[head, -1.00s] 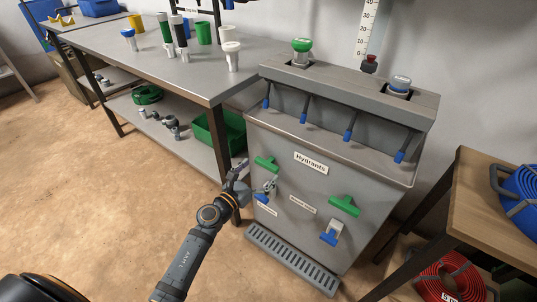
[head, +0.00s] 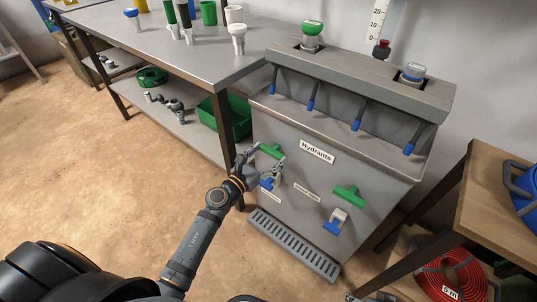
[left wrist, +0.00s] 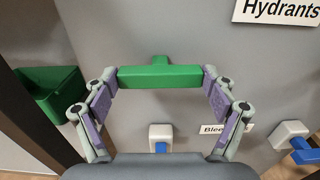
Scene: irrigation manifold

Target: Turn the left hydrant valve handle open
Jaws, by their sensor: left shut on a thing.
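The left hydrant valve handle (head: 271,151) is a green bar on the upper left of the grey hydrant cabinet's front. It lies level across the left wrist view (left wrist: 160,77). My left gripper (head: 267,159) is at this handle, with one finger against each end of the bar, shut on it lengthwise. Both fingers also show in the left wrist view (left wrist: 160,84). A white tap with a blue part (left wrist: 160,138) is below the handle. My right gripper is not in view.
A second green handle (head: 348,196) and a white-blue tap (head: 336,221) are on the cabinet's right. A "Hydrants" label (head: 318,152) is between the handles. A metal workbench (head: 200,62) stands left, a wooden table (head: 500,205) right. A drain grate (head: 292,245) juts out below.

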